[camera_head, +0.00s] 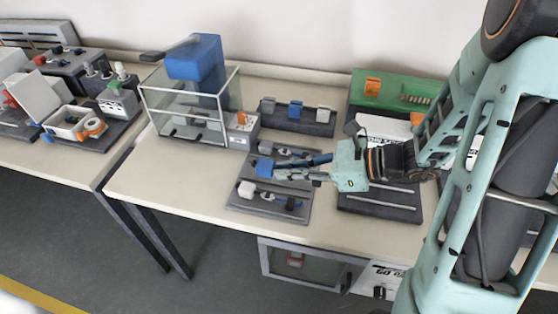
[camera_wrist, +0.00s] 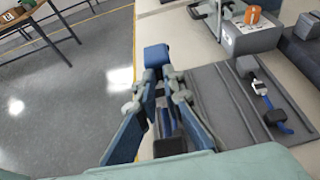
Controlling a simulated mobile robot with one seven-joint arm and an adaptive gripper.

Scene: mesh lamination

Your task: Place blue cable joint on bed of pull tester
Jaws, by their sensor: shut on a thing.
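My gripper (camera_head: 280,170) is shut on the blue cable joint (camera_head: 264,168), whose blue block sticks out past the fingertips. In the wrist view the blue block (camera_wrist: 157,55) shows ahead of my gripper (camera_wrist: 157,78), and a blue length runs back between the fingers. In the head view the gripper overlaps a dark grey tray (camera_head: 238,207); I cannot tell its height. A clear-walled machine with a blue head (camera_head: 195,58), possibly the pull tester, stands behind and to the left. Its bed is not clearly visible, and no joint is seen inside.
A white-ended cable joint (camera_head: 246,190) lies on the tray's front part. A rack with grey and blue blocks (camera_head: 296,110) stands behind. A small control box with an orange part (camera_head: 241,130) adjoins the machine. Bare tabletop (camera_head: 165,180) lies left of the tray.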

